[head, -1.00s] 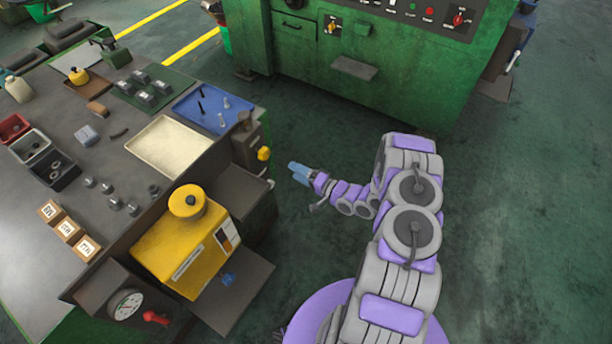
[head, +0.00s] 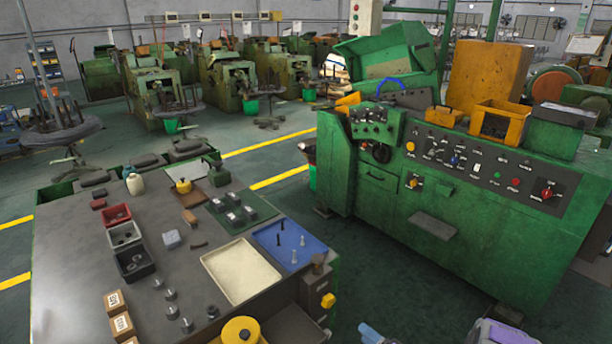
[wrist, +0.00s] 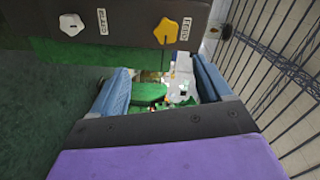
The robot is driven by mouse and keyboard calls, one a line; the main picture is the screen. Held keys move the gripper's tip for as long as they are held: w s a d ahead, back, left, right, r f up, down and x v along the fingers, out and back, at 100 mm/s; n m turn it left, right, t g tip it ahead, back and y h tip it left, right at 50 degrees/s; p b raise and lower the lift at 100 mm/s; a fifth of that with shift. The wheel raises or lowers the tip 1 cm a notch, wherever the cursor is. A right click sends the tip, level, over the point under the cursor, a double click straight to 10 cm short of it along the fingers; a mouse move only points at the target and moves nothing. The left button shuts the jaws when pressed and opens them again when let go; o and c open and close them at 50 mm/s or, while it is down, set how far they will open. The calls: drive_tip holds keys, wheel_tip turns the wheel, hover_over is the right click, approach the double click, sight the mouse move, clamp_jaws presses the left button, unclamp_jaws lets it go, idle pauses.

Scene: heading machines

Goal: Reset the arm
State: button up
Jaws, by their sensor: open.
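My gripper shows in the wrist view (wrist: 160,76) with its two blue fingers wide apart and nothing held between them. In the head view, only a blue fingertip (head: 372,334) shows at the bottom edge. A purple part of my arm (head: 495,334) shows at the bottom right; the rest of the arm is out of the picture. In the wrist view, a dark panel (wrist: 110,22) with a white knob and a yellow knob (wrist: 172,30) lies beyond the fingers. I cannot tell if anything touches them.
A grey workbench (head: 75,265) stands on the left with a cream tray (head: 205,258), a blue tray (head: 258,240) and small bins. A yellow device (head: 240,330) is at its near edge. A green machine (head: 470,240) stands right. Green floor (head: 405,270) is clear between them.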

drive_tip(key=w+d+r+n+g+h+b, duration=0.1)
drive_tip(key=w+d+r+n+g+h, duration=0.35)
drive_tip(key=w+d+r+h, duration=0.35)
drive_tip(key=s+d+r+g+h, duration=0.2)
drive_tip(key=s+r+g+h, duration=0.25)
drive_tip(key=s+r, duration=0.6)
drive_tip(key=s+a+r+n+g, duration=0.1)
drive_tip(key=s+a+r, duration=0.3)
drive_tip(key=s, duration=0.8)
drive_tip(key=s+a+r+n+g+y+b, duration=0.1)
drive_tip(key=s+a+r+g, duration=0.2)
drive_tip(key=s+a, duration=0.6)
drive_tip(key=s+a+r+n+g+y+b, duration=0.1)
drive_tip(key=s+a+r+g, duration=0.2)
drive_tip(key=s+a, duration=0.4)
drive_tip(key=s+r, duration=0.1)
drive_tip(key=s, duration=0.7)
drive_tip(key=shift+s+r, duration=0.4)
